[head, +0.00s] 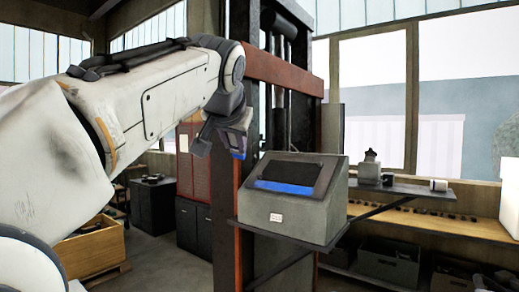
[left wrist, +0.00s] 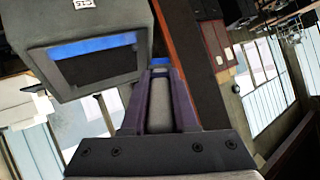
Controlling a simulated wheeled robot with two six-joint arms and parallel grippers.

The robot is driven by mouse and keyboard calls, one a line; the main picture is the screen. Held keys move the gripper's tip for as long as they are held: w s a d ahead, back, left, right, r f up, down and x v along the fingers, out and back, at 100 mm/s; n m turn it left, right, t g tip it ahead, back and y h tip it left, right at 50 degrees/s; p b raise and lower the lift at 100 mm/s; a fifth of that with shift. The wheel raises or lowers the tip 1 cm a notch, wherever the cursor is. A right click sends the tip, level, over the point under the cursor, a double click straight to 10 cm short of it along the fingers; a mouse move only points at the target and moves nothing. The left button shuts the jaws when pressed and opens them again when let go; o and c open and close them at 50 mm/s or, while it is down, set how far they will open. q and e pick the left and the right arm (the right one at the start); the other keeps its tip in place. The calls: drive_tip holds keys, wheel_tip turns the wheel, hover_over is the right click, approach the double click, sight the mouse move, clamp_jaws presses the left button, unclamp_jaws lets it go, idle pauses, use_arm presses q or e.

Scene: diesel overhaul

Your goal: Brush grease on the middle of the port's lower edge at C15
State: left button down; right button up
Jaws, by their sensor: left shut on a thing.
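A grey-green box (head: 295,200) with a sloped front stands on a dark shelf. Its front has a dark port (head: 291,171), and a blue strip (head: 284,187) runs along the port's lower edge. In the left wrist view the box shows upside down, with the dark port (left wrist: 97,66) and the blue strip (left wrist: 92,45) at upper left. My left gripper (head: 236,140) is left of and above the box, apart from it. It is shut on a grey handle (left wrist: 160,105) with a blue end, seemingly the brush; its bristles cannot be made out. My right gripper is not in view.
A dark shelf edge (head: 290,238) runs under the box. A red and dark post frame (head: 285,75) rises behind it. A bench (head: 440,219) with small parts is at right, and a wooden crate (head: 92,247) at lower left. The air before the port is clear.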

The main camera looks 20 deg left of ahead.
use_arm(q)
drive_tip(key=w+d+f+b, duration=0.1)
drive_tip(key=w+f+b, duration=0.2)
drive_tip(key=f, duration=0.3)
drive_tip(key=shift+w+d, duration=0.25)
drive_tip(key=shift+w, duration=0.35)
drive_tip(key=shift+w+d+f+b, duration=0.1)
drive_tip(key=shift+w+f+b, duration=0.2)
drive_tip(key=shift+f+b, duration=0.2)
drive_tip(key=shift+r, duration=0.1)
idle(1.6)
drive_tip(key=s+r+p, duration=0.2)
drive_tip(key=r, duration=0.1)
drive_tip(key=s+a+r+p, duration=0.1)
drive_tip(key=shift+s+a+r, duration=0.1)
drive_tip(key=shift+s+r, duration=0.15)
drive_tip(key=shift+r, duration=0.15)
idle(0.5)
